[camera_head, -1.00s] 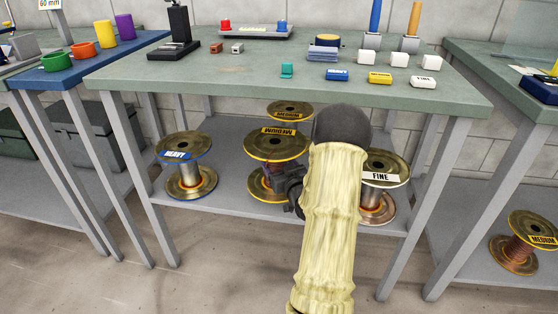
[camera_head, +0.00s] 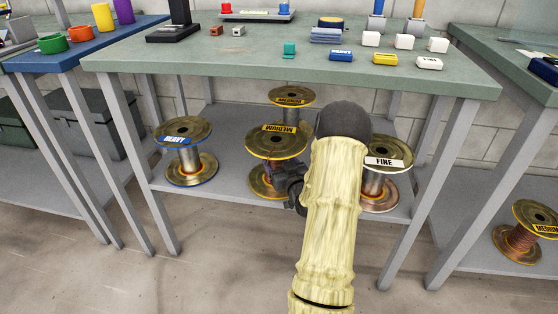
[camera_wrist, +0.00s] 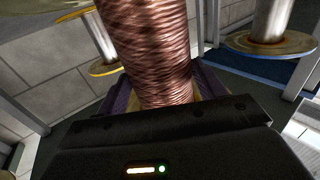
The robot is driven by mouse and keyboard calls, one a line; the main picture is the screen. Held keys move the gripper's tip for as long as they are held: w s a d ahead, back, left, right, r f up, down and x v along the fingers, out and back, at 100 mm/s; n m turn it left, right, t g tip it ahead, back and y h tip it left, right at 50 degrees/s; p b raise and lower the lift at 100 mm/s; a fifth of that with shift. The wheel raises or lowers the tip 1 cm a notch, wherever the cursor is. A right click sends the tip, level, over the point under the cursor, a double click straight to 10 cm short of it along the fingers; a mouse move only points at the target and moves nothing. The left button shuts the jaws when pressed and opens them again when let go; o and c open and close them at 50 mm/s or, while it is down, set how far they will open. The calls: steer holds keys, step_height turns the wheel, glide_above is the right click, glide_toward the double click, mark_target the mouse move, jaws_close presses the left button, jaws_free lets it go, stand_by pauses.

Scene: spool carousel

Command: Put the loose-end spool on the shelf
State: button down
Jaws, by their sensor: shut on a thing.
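My gripper (camera_head: 276,184) is shut around the wire-wound core of a spool labelled MEDIUM (camera_head: 277,143), at the front middle of the lower shelf (camera_head: 225,192). The wrist view shows its copper winding (camera_wrist: 145,45) between the fingers. The spool is upright with brass flanges. I cannot tell whether its bottom flange touches the shelf, and no loose wire end shows. A HEAVY spool (camera_head: 185,138) stands to the left, a FINE spool (camera_head: 385,160) to the right, and another MEDIUM spool (camera_head: 291,97) behind.
The bench top (camera_head: 200,62) overhangs the shelf, with small blocks and labelled pieces on it. Bench legs (camera_head: 136,165) bound the shelf. Another MEDIUM spool (camera_head: 532,240) stands on the right-hand bench's lower shelf. Bare shelf shows between the HEAVY and held spools.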

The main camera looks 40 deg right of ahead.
steer(key=shift+s+d+r, duration=0.15)
steer(key=shift+d+r, duration=0.05)
steer(key=shift+r, duration=0.1)
steer(key=shift+f, duration=0.1)
steer(key=shift+c, duration=1)
jaws_free()
steer(key=shift+a+f, duration=0.15)
steer(key=shift+f, duration=0.1)
steer(key=shift+a, duration=0.1)
steer(key=shift+r, duration=0.15)
steer(key=shift+s, duration=0.2)
steer(key=p+v, duration=0.3)
steer(key=v, duration=0.8)
steer(key=shift+s, duration=0.35)
steer(key=shift+w, duration=0.1)
